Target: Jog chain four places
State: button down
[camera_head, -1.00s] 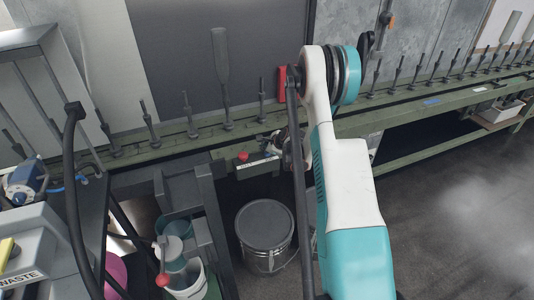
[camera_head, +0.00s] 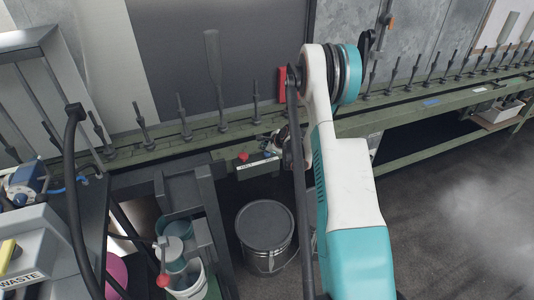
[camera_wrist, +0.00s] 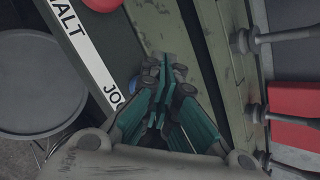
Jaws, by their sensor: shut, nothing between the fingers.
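The chain line carries upright dark spindles (camera_head: 183,118) along a green rail (camera_head: 165,148). One tall grey bottle-shaped piece (camera_head: 213,65) stands among them. On the rail's front is a control plate (camera_head: 258,166) with a red button (camera_head: 243,157) and a blue button (camera_head: 268,154). In the wrist view the plate (camera_wrist: 82,42) reads HALT and "JO", the rest being covered. My gripper (camera_wrist: 160,88) is shut and empty, its tips beside the blue button (camera_wrist: 135,84), which they partly hide; contact cannot be told. In the head view my arm mostly hides the gripper.
A lidded grey bucket (camera_head: 264,225) stands on the floor below the plate. A dark frame (camera_head: 195,205) and a white tub (camera_head: 188,282) are at lower left. A red box (camera_head: 283,84) is behind the rail; it shows in the wrist view (camera_wrist: 295,110). Floor at right is clear.

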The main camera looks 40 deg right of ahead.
aim_at(265, 154)
jog(key=shift+r, duration=0.4)
jog(key=shift+r+p, duration=1.2)
jog(key=shift+r, duration=1.2)
jog(key=shift+a+r, duration=0.1)
jog(key=shift+r, duration=0.05)
jog(key=s+a+r+n, duration=0.4)
jog(key=a+r+n, duration=0.1)
jog(key=a+r, duration=0.3)
jog(key=s+a+r+n+g, duration=0.1)
jog(key=s+a+r+n, duration=0.3)
jog(key=a+r, duration=0.5)
jog(key=s+a+r+n, duration=0.3)
jog(key=a+r+n, duration=0.3)
jog(key=a+r, duration=0.2)
jog(key=s+a+n, duration=0.3)
jog(key=s+n, duration=0.1)
jog(key=s, duration=0.4)
jog(key=s+a+r+n, duration=0.1)
jog(key=s+a+n, duration=0.2)
jog(key=s, duration=0.5)
jog(key=s+a+r+n+g, duration=0.1)
jog(key=s+a+n, duration=0.2)
jog(key=s, duration=0.6)
jog(key=n, duration=0.2)
jog(key=shift+n, duration=0.3)
